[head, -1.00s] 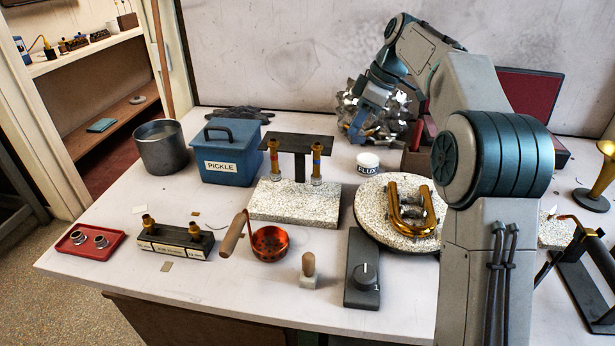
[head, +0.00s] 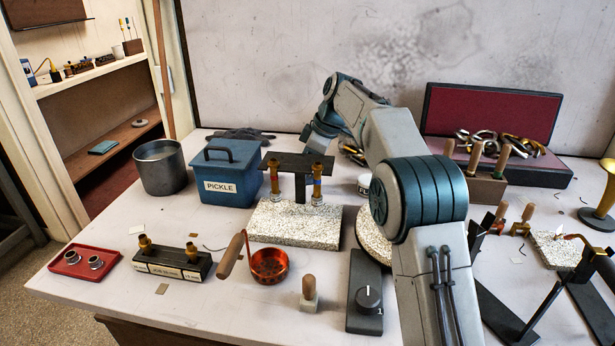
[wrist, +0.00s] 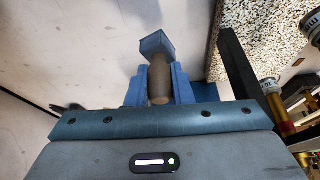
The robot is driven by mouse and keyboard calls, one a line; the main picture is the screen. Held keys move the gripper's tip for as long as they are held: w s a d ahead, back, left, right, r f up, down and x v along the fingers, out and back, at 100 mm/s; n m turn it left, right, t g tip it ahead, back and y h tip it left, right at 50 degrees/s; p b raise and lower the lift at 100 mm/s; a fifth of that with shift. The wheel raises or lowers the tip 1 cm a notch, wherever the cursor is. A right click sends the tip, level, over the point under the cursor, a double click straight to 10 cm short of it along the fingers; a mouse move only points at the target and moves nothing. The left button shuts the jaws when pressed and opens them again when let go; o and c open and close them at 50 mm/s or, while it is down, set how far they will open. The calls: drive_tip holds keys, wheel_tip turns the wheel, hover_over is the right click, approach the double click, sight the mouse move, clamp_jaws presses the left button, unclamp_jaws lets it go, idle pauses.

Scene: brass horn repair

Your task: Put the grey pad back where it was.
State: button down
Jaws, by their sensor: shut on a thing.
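In the wrist view my gripper (wrist: 158,82) is shut on a wooden handle with a square blue-grey pad (wrist: 157,45) at its far end. I take this to be the grey pad. It points away from my gripper, above a pale surface. In the head view my gripper and the pad are hidden behind the stand's black plate (head: 297,164). A second wooden-handled block (head: 309,294), with a pale grey foot, stands upright on the front of the bench.
The stand's granite base (head: 297,222) and its brass tubes are close to my gripper. Left are the blue PICKLE box (head: 228,170) and a metal pot (head: 160,167). A red-lined case (head: 490,118) and wooden tool block (head: 478,187) are at back right.

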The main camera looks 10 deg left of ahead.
drive_tip(key=shift+f+b, duration=0.3)
drive_tip(key=shift+f, duration=1.1)
drive_tip(key=shift+f, duration=0.15)
drive_tip(key=c, duration=1.3)
unclamp_jaws()
drive_tip(key=shift+p+v, duration=1.7)
drive_tip(key=shift+v, duration=4.45)
